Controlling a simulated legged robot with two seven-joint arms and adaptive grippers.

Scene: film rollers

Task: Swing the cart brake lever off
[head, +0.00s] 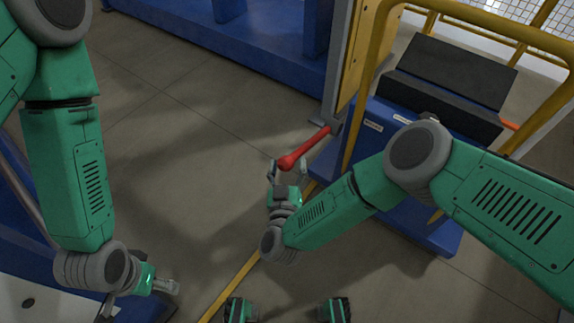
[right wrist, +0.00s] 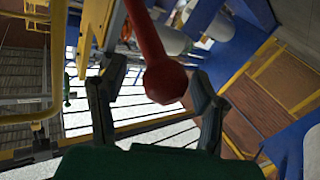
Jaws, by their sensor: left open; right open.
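The red brake lever (head: 307,149) sticks out from a grey post beside the blue cart (head: 405,120), with its knob end pointing down and left. My right gripper (head: 287,169) is open right at the knob, its fingers to either side. In the right wrist view the red lever (right wrist: 160,65) comes down from the top, and its knob lies between the two open fingers (right wrist: 157,100). I cannot tell whether a finger touches it. My left gripper (head: 145,298) is open and empty at the lower left, far from the lever.
A yellow tubular rail (head: 361,85) rises beside the cart, close to my right arm. A black box-like item (head: 449,80) sits on the cart. A blue frame (head: 240,40) runs along the back. The grey floor (head: 180,150) between my arms is clear.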

